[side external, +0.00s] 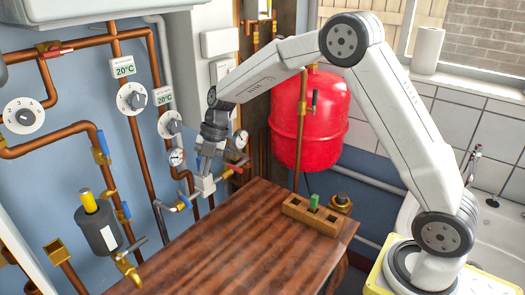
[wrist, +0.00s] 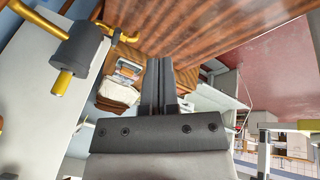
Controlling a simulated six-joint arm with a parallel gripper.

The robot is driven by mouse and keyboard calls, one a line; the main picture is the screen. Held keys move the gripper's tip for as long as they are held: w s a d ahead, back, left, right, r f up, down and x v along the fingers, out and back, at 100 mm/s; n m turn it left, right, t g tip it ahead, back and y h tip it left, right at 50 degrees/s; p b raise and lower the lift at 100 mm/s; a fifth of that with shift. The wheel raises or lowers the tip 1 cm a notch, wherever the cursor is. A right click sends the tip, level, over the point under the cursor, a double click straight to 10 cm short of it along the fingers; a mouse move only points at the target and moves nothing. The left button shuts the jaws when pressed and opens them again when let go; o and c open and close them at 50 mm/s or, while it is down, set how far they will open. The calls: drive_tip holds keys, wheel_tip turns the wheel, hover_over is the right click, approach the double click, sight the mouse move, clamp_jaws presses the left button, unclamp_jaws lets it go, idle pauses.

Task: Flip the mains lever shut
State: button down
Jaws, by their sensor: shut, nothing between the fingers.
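Several valve levers show in the side view, and I cannot tell for certain which one is the mains lever. A blue-handled lever (side external: 185,203) is just left of and below my gripper (side external: 204,186). A grey-handled lever (side external: 135,247) sits on a brass valve at lower left. My gripper points down near the wall pipes, its fingers together and empty; whether it touches a lever is unclear. The closed fingers also show in the wrist view (wrist: 159,88), where no lever is clearly recognisable.
A wooden table (side external: 215,235) fills the lower middle, with a wooden block (side external: 310,216) holding a green piece. A red tank (side external: 307,120) stands behind. Copper pipes, dials and a grey cylinder (side external: 98,228) line the left; that cylinder also shows in the wrist view (wrist: 76,44).

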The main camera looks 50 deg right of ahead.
drive_tip(key=w+d+m+t+y, duration=0.1)
drive_tip(key=w+d+m+y, duration=0.1)
drive_tip(key=w+m, duration=0.5)
drive_tip(key=shift+d+f+m+y, duration=0.15)
drive_tip(key=shift+m+y, duration=0.65)
drive_tip(key=shift+m, duration=1)
drive_tip(key=shift+w, duration=0.1)
hover_over(186, 199)
drive_tip(key=a, duration=0.2)
wheel_tip(186, 199, down, 8)
drive_tip(key=shift+w+d+f, duration=0.15)
drive_tip(key=shift+d+f, duration=0.35)
drive_tip(key=shift+f, duration=0.2)
drive_tip(key=shift+d+f, duration=0.45)
drive_tip(key=shift+f, duration=0.2)
drive_tip(key=shift+d+f, duration=0.1)
